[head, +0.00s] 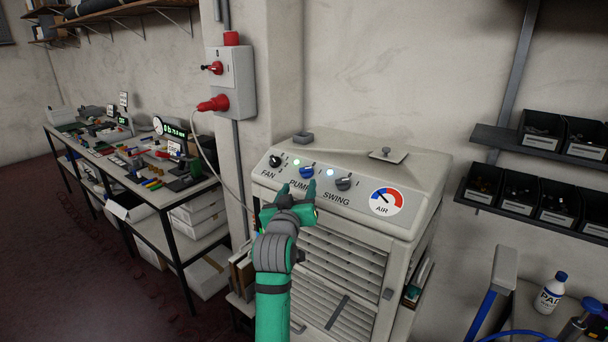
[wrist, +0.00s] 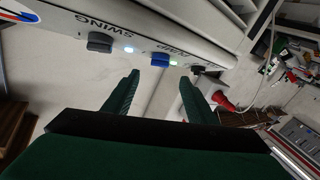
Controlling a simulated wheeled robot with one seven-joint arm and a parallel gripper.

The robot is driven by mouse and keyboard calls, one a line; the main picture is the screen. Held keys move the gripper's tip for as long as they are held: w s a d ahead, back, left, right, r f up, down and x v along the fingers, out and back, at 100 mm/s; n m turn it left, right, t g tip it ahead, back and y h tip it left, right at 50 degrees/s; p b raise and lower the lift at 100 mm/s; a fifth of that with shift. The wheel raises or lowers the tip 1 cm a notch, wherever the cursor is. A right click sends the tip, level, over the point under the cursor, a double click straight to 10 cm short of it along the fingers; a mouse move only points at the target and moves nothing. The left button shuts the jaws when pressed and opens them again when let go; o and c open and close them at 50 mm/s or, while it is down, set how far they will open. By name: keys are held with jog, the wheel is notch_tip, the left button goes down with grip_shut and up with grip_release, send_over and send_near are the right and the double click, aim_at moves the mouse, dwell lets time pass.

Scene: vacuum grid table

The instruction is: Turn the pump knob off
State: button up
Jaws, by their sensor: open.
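The pump knob (head: 306,172) is blue and sits in the middle of the cooler's sloped panel, above the label PUMP. A lit greenish lamp is beside it. In the wrist view the blue knob (wrist: 160,59) lies ahead, between the lines of my two fingers. My gripper (head: 297,190) is open and empty, just in front of the panel below the pump knob. Its fingertips also show in the wrist view (wrist: 160,78), apart from the knob. My gripper covers part of the PUMP label in the head view.
The dark fan knob (head: 275,160) is left of the pump knob and the grey swing knob (head: 344,183) is right. An air gauge (head: 386,202) is at the panel's right. A red plug (head: 213,104) with a cable hangs on the left wall box. A cluttered bench stands left.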

aim_at(306, 171)
jog(key=w, duration=0.3)
jog(key=w+d, duration=0.1)
jog(key=w, duration=0.6)
jog(key=shift+d, duration=0.35)
jog(key=shift+c, duration=0.4)
jog(key=c, duration=1)
